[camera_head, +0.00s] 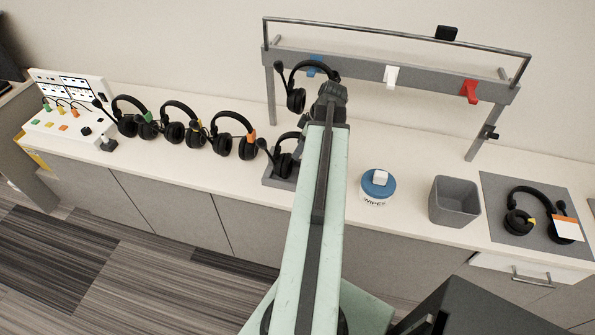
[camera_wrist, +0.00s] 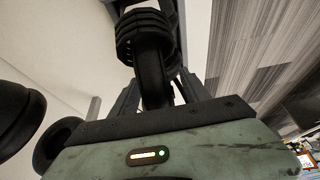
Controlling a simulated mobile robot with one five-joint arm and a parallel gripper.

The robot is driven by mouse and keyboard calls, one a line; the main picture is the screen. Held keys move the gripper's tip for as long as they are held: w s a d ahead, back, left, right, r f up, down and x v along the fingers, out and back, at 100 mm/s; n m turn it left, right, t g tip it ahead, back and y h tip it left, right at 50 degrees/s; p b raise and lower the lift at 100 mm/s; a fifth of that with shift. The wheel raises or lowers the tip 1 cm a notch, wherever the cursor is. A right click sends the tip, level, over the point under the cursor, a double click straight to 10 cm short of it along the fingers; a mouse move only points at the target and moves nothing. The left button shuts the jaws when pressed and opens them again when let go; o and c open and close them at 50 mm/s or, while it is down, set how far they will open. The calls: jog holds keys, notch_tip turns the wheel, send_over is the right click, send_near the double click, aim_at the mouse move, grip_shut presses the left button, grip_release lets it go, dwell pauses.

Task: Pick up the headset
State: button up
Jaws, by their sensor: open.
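A black headset (camera_head: 297,100) with a boom mic hangs at the blue hook (camera_head: 316,66) of the grey rack. My gripper (camera_head: 333,92) is raised at its right side and hides its right earcup. In the wrist view a black curved part with a ribbed pad (camera_wrist: 146,35) lies between the open fingers of my gripper. It looks like part of a headset; whether the fingers touch it I cannot tell. Dark round pads (camera_wrist: 18,118) show at the left there. Another black headset (camera_head: 283,163) sits below in a grey holder (camera_head: 275,181), partly hidden by my arm.
Several headsets (camera_head: 180,122) with coloured tags stand along the left counter beside a white panel (camera_head: 68,105). The rack (camera_head: 400,67) also has a white hook (camera_head: 391,76) and a red hook (camera_head: 469,91). A wipes tub (camera_head: 378,187), grey bin (camera_head: 455,201) and headset on a mat (camera_head: 500,190) are right.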

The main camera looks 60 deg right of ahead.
jog(key=shift+f, duration=0.1)
grip_shut()
dwell(1.3)
